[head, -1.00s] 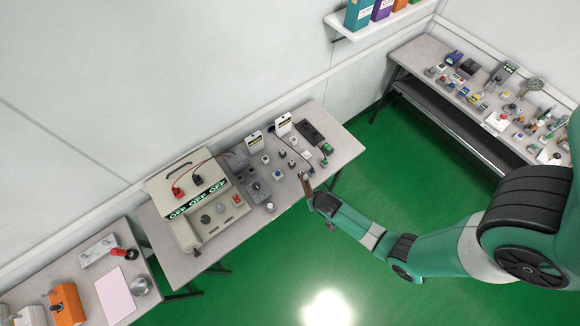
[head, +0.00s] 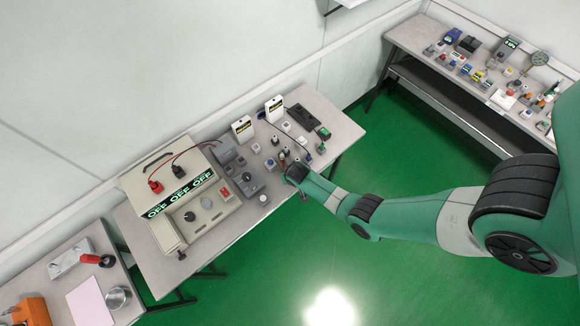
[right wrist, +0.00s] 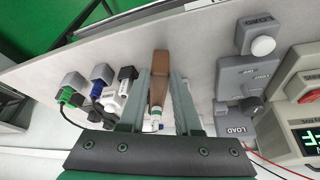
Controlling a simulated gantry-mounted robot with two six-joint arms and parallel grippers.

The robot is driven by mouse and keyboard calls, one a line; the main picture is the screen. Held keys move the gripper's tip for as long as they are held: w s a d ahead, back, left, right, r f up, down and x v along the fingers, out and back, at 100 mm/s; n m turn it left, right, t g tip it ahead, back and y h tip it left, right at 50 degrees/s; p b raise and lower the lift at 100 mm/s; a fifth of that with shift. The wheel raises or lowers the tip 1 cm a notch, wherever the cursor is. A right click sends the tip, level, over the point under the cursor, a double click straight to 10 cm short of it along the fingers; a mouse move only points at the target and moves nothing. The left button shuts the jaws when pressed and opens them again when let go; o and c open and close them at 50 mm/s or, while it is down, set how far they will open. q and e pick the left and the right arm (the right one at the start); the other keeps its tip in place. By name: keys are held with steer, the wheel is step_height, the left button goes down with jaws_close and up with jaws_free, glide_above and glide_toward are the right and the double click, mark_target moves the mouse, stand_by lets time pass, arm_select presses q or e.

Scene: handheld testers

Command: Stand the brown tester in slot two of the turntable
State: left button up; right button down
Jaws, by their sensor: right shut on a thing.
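The brown tester (right wrist: 158,72) is a long brown body with a pale lower end, seen in the right wrist view between the fingers of my right gripper (right wrist: 161,82). The gripper is shut on it. In the head view my right gripper (head: 287,165) is over the right part of the middle table, near its front edge. The brown tester is small there and mostly hidden by the gripper. I cannot make out the turntable or slot two for certain in either view. My left gripper is not in view.
The middle table (head: 335,117) holds a beige OFF-labelled box (head: 165,185), grey LOAD blocks (right wrist: 240,75) and two white upright testers (head: 242,128). Several small blocks and connectors stand close around the gripper. A second table (head: 410,30) is at the right, with green floor between.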

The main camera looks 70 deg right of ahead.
steer(key=shift+s+f, duration=0.1)
steer(key=shift+f, duration=0.55)
steer(key=shift+r, duration=0.2)
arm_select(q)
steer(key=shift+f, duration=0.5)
arm_select(e)
steer(key=shift+f, duration=0.1)
steer(key=c, duration=1.1)
jaws_free()
steer(key=shift+f, duration=0.15)
steer(key=o, duration=0.5)
